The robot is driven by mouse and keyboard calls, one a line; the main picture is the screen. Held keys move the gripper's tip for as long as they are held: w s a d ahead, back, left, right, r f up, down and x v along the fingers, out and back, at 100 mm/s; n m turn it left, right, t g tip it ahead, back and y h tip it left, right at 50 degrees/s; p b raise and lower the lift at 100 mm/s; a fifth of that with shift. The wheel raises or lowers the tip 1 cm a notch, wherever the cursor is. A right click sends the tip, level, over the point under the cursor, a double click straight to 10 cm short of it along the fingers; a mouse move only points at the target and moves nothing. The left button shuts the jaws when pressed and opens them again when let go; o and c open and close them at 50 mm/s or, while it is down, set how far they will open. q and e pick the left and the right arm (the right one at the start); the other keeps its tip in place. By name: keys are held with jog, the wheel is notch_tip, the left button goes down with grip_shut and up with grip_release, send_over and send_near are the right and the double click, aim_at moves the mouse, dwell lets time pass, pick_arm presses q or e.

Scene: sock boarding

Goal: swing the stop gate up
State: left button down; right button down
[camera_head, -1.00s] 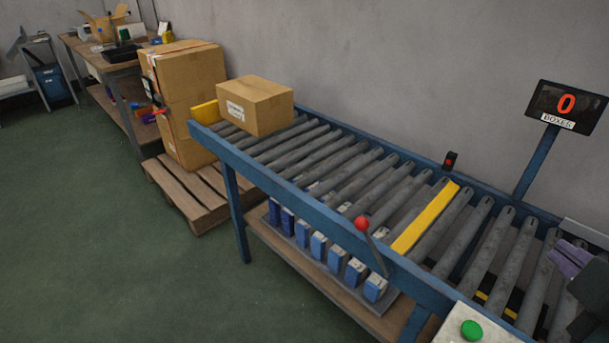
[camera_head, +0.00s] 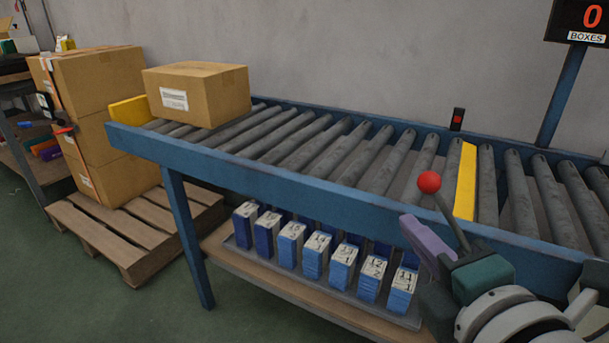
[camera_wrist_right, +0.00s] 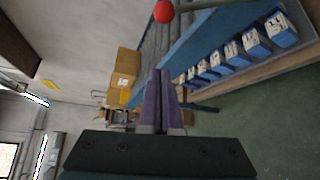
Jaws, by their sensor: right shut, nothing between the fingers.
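The yellow stop gate (camera_head: 467,182) lies across the conveyor between two rollers, and I cannot tell its exact tilt. A lever with a red ball knob (camera_head: 429,182) stands at the conveyor's near rail, just left of the gate; its lower end is partly hidden by my gripper. My right gripper (camera_head: 407,224) has purple fingers. It is shut and empty, just below the knob and in front of the rail. My left gripper is not in view.
A cardboard box (camera_head: 197,92) sits at the conveyor's left end, by a yellow end plate (camera_head: 130,111). Blue packs (camera_head: 317,254) stand on the lower shelf. Stacked boxes (camera_head: 105,115) stand on a pallet (camera_head: 104,246) at left. A counter sign (camera_head: 585,20) reads 0.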

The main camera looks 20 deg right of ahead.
jog(key=shift+s+d, duration=0.1)
jog(key=shift+d, duration=0.05)
jog(key=w+d+p, duration=0.1)
jog(key=w+d, duration=0.4)
jog(key=w, duration=0.2)
jog(key=shift+w+d+f, duration=0.25)
jog(key=shift+w+f, duration=0.05)
jog(key=shift+f, duration=0.05)
jog(key=shift+d, duration=0.1)
dwell(0.4)
